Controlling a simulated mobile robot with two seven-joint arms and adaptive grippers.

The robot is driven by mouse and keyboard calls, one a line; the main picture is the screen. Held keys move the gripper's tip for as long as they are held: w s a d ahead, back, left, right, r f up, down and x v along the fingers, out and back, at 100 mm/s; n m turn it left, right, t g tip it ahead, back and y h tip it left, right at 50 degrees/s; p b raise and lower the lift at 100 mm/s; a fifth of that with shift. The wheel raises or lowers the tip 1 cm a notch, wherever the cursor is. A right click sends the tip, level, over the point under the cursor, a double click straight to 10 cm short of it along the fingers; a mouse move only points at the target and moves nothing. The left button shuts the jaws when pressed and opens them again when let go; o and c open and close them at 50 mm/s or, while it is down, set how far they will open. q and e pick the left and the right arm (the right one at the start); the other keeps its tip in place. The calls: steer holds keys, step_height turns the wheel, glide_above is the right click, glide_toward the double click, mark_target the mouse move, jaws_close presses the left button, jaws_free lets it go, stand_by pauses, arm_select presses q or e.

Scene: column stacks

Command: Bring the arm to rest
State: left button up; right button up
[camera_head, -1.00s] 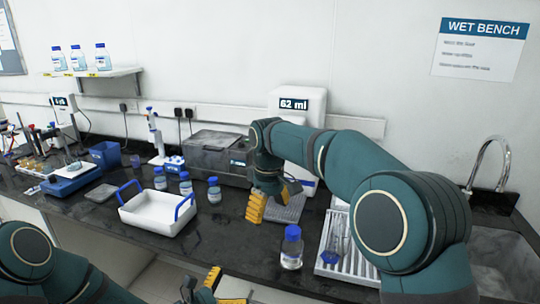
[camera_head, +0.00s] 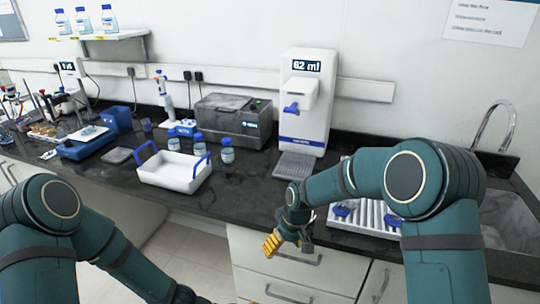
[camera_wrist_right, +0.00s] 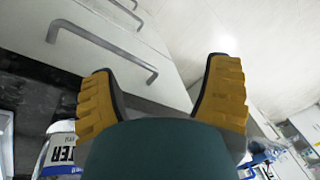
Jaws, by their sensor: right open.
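My right arm reaches in from the right in the head view, with its gripper (camera_head: 275,243) low in front of the bench's cupboard fronts. It is empty.
The dark bench (camera_head: 235,195) carries a white tray with blue handles (camera_head: 172,172), blue-capped bottles (camera_head: 227,155), a dispenser reading 62 ml (camera_head: 305,105), and a white rack (camera_head: 365,222) partly behind my right arm. A sink is at right. Drawer handles (camera_head: 295,258) stick out near my right gripper.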

arm_select(q)
steer(key=a+f+m+t+y, duration=0.3)
steer(key=a+f+m+y, duration=0.2)
steer(key=m, duration=0.7)
steer(key=shift+s+a+f+m+y, duration=0.15)
steer(key=shift+s+f+m+y, duration=0.2)
steer(key=shift+y, duration=0.65)
arm_select(e)
steer(key=s+d+f+m+t, duration=0.1)
steer(key=s+d+f+m, duration=0.2)
steer(key=s+f, duration=0.3)
steer(key=s+d+f+m+y, duration=0.1)
steer(key=s+d+f+m, duration=0.2)
steer(key=s, duration=1.2)
step_height(320, 180, down, 5)
steer(key=shift+s+d+r+m+t, duration=0.25)
steer(key=shift+m+t, duration=0.15)
steer(key=shift+m, duration=0.6)
